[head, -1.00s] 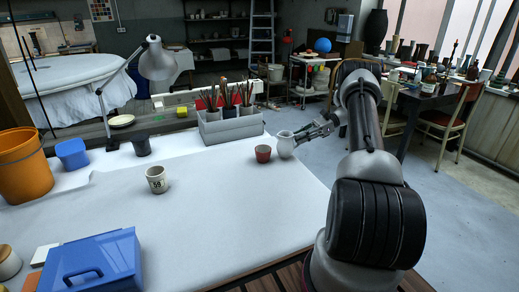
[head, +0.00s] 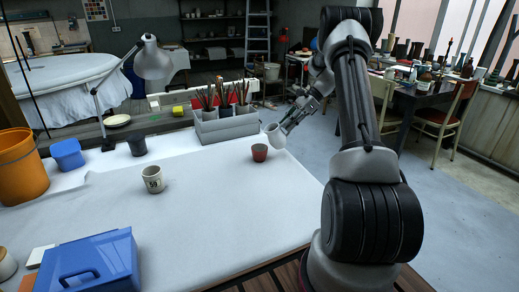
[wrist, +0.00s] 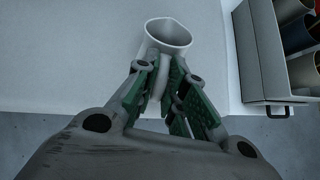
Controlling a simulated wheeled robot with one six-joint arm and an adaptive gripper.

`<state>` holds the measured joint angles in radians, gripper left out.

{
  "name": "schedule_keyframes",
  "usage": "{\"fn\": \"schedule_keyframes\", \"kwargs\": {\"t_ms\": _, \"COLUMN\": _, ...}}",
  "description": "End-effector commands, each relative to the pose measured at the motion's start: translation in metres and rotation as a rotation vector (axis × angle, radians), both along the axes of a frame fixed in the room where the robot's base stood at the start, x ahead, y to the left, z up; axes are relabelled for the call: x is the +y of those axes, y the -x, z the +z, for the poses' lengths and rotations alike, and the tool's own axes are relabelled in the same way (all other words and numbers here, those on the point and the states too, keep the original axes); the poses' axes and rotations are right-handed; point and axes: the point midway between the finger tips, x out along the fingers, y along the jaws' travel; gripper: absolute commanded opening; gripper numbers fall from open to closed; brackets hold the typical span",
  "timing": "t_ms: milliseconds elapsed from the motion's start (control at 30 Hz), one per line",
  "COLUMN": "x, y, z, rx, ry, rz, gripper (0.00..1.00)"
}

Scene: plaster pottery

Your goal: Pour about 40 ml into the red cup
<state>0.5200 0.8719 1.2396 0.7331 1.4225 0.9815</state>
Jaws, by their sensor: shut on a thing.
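The red cup (head: 259,153) stands upright on the white-covered table, near its right edge. A white jug (head: 275,134) is held by my gripper (head: 287,125), just to the right of the cup and a little higher, tilted with its mouth towards the cup. In the wrist view the jug's open rim (wrist: 168,32) shows beyond my gripper's green-padded fingers (wrist: 170,88), which are shut on the jug. The inside of the jug looks pale, and I cannot tell the liquid level. No stream is visible. The red cup does not show in the wrist view.
A grey divided box (head: 226,127) with brushes stands behind the cup. A white cup marked 59 (head: 153,180), a dark cup (head: 137,146), a blue box (head: 91,268) and an orange bucket (head: 22,165) are further left. The table's middle is clear.

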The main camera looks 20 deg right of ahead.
Motion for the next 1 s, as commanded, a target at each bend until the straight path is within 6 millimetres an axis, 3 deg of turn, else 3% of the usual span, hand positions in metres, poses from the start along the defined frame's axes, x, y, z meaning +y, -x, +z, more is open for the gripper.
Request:
{"fn": "schedule_keyframes", "kwargs": {"t_ms": 333, "x": 0.032, "y": -0.006, "z": 0.027, "rx": 0.033, "ry": 0.223, "rz": 0.005, "gripper": 0.0}}
{"fn": "schedule_keyframes", "kwargs": {"t_ms": 1000, "x": 0.058, "y": -0.01, "z": 0.032, "rx": 0.1, "ry": 0.582, "rz": 0.004, "gripper": 0.0}}
